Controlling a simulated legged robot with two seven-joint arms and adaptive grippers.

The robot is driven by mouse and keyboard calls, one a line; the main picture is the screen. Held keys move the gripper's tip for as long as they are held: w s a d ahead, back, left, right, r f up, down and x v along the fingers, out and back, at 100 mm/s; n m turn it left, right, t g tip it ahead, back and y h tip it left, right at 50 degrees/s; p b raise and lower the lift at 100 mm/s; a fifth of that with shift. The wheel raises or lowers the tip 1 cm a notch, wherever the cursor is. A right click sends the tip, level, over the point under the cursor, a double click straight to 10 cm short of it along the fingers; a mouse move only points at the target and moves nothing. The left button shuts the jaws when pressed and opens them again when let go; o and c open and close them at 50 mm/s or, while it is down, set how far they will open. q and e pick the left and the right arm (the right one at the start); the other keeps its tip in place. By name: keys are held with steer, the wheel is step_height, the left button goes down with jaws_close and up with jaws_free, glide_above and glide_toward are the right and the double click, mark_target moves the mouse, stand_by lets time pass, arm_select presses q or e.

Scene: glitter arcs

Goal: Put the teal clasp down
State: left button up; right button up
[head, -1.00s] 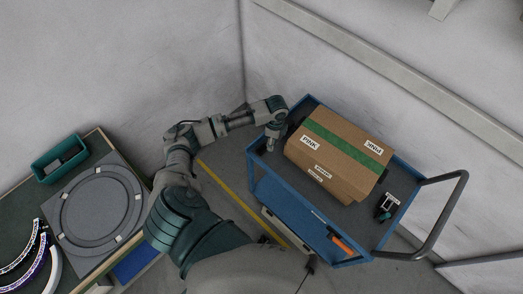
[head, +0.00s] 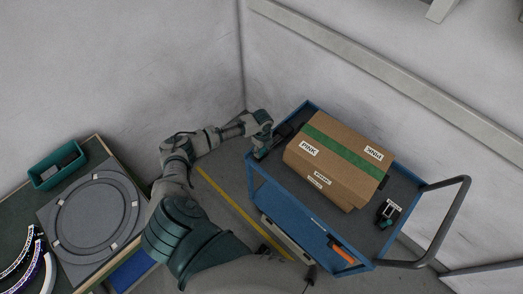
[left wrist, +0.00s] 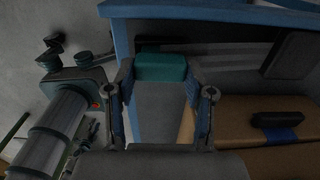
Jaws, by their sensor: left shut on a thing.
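My left gripper (head: 260,155) is at the left corner of the blue cart in the head view. In the left wrist view my left gripper (left wrist: 161,80) has its two fingers on either side of a teal block, which I take for the teal clasp (left wrist: 160,65), and is shut on it. The clasp is near the cart's blue rim in that view. I cannot make out the clasp in the head view, nor whether it touches the cart. My right gripper is not in view.
The blue cart (head: 295,218) carries a brown carton (head: 331,160) with green tape, and a small dark and teal device (head: 388,213) at its right. A dark item (head: 283,131) lies left of the carton. A teal bin (head: 46,180) stands on the left table.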

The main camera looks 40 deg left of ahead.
mark_target(262, 151)
arm_select(q)
steer(key=shift+d+f, duration=0.1)
steer(key=shift+f, duration=0.2)
steer(key=o, duration=1)
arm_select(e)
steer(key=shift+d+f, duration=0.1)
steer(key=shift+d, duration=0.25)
arm_select(q)
step_height(262, 151, up, 12)
steer(key=shift+r+p, duration=0.1)
steer(key=shift+p, duration=0.25)
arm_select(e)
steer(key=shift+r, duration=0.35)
arm_select(q)
steer(key=shift+s, duration=0.1)
